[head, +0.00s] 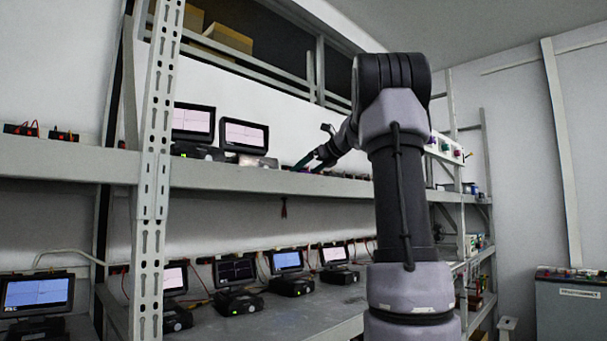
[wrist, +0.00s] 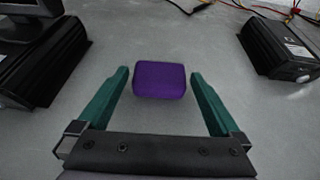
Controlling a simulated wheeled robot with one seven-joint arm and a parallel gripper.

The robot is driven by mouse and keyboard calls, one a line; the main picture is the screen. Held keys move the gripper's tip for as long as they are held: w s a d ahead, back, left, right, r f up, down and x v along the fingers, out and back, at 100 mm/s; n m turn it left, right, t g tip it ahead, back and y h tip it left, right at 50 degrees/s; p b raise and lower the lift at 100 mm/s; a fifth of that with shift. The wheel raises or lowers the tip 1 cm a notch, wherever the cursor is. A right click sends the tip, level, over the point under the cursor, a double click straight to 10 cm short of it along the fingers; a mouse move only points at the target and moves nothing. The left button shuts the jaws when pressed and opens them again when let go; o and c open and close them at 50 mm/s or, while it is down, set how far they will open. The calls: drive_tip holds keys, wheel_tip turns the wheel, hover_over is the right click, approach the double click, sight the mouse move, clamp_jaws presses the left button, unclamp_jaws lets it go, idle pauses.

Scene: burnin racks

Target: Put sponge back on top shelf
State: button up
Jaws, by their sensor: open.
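The sponge (wrist: 160,80) is a purple rounded block resting on a grey shelf surface (wrist: 152,124) in the wrist view. My gripper (wrist: 159,80) is open, with one green finger to the left of the sponge and one to the right. Gaps show between the sponge and both fingers. In the head view my gripper (head: 300,165) reaches over the upper shelf (head: 75,163). The sponge is too small there to make out clearly.
In the wrist view a black device with a screen (wrist: 45,60) stands left and another black box (wrist: 280,48) stands right. Cables (wrist: 270,10) lie behind. In the head view monitors (head: 193,122) stand on the upper shelf, and a slotted post (head: 157,170) rises in front.

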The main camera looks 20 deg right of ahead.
drive_tip(key=v, duration=1)
drive_tip(key=shift+s, duration=0.1)
drive_tip(key=shift+s, duration=0.1)
